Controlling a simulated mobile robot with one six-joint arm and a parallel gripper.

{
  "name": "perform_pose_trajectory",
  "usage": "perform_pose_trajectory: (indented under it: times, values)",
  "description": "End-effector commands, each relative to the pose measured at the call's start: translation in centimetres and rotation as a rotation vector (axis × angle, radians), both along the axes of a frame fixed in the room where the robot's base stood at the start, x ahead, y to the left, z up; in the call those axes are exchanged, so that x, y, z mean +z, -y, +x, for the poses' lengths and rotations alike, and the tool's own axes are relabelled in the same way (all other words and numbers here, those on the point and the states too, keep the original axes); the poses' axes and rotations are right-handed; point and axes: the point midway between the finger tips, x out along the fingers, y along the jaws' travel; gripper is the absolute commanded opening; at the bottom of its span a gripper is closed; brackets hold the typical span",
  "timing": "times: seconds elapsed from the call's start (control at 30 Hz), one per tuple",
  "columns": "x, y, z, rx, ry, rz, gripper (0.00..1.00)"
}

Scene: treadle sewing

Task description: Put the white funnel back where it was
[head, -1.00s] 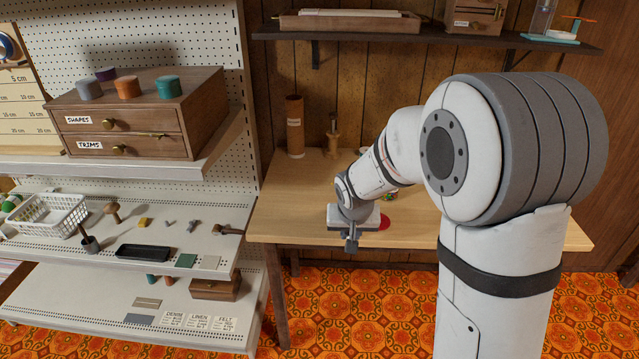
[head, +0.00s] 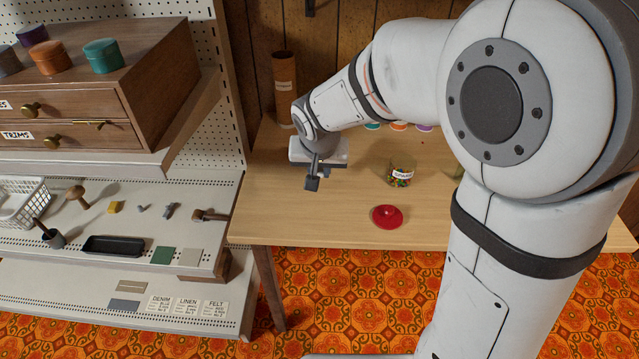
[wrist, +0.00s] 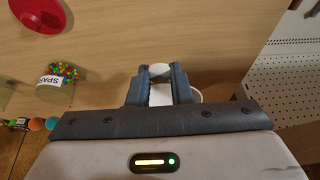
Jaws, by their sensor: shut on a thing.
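My gripper (head: 313,180) hangs over the left part of the wooden sewing table (head: 300,215) in the head view. In the wrist view my gripper (wrist: 159,72) is shut on the white funnel (wrist: 160,95). White parts of the funnel show between the dark fingers, and a curved white edge shows just right of them. Most of the funnel is hidden by the gripper. I cannot make the funnel out in the head view.
A red lid-like disc (head: 388,217) lies near the table's front edge. A labelled jar of coloured beads (head: 400,174) stands behind it. A tall brown cylinder (head: 285,85) stands at the back left. A pegboard shelf (head: 190,235) with tools is left of the table.

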Motion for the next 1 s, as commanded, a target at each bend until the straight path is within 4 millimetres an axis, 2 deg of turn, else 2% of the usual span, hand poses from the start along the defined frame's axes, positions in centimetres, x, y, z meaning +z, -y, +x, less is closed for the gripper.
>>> perform_pose_trajectory:
  times: [0.03, 0.27, 0.43, 0.83, 0.87, 1.0]
  values:
    - [-0.9, 0.0, 0.0, 0.001, -0.002, -0.001, 0.0]
    - [-2.8, 0.1, 0.0, -0.002, -0.001, 0.0, 0.0]
    - [-5.2, 0.2, 0.0, -0.003, -0.002, -0.002, 0.0]
    - [-5.8, 0.2, 0.1, -0.005, 0.001, 0.001, 0.0]
    - [-5.7, 0.2, 0.1, -0.005, 0.001, 0.001, 0.2]
    - [-5.7, 0.3, 0.1, -0.005, 0.001, 0.001, 0.32]
